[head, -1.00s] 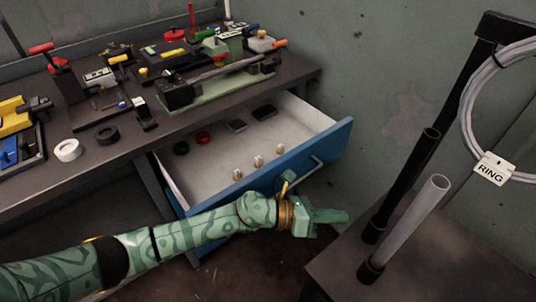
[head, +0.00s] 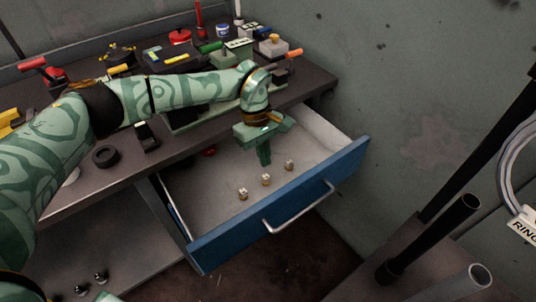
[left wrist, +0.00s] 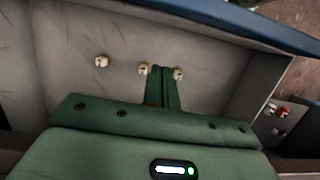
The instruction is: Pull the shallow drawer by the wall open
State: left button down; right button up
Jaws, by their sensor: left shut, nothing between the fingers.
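The shallow drawer (head: 225,245) by the wall stands pulled out from under the bench, its blue front facing out with a silver bar handle (head: 300,210). Its pale floor (head: 205,190) holds three small light pieces (head: 266,179) in a row. My left gripper (head: 264,161) points down over the open drawer, behind the row, shut and empty, apart from the handle. In the left wrist view its closed fingers (left wrist: 162,80) show over the drawer floor, close to two of the pieces in the picture. My right gripper is not in view.
The bench top (head: 75,195) carries several tools and fixtures, with a black ring (head: 105,156) near its edge. The grey wall (head: 400,90) is close on the right. A stand with upright tubes (head: 430,240) is at lower right.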

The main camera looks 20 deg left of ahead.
aim_at(302, 214)
pick_arm(q)
jog(key=b+x, duration=0.1)
jog(key=x, duration=0.6)
jog(key=shift+s+d+f+b, duration=0.1)
jog(key=shift+f+b, duration=0.2)
jog(key=shift+b, duration=0.1)
jog(key=shift+s+d+r, duration=0.15)
jog(key=shift+s+d, duration=0.35)
jog(key=shift+d, duration=0.3)
jog(key=shift+s+d+r, duration=0.2)
jog(key=shift+s+d, duration=0.3)
jog(key=shift+d, duration=0.25)
jog(key=s+d+p, duration=0.1)
jog(key=d, duration=0.1)
jog(key=s+d+p, duration=0.1)
jog(key=s+d, duration=0.1)
jog(key=d, duration=0.1)
jog(key=s+d+p, duration=0.1)
jog(key=s+d, duration=0.1)
jog(key=shift+d+r, duration=0.15)
jog(key=shift+d, duration=0.15)
jog(key=shift+s+d+f, duration=0.2)
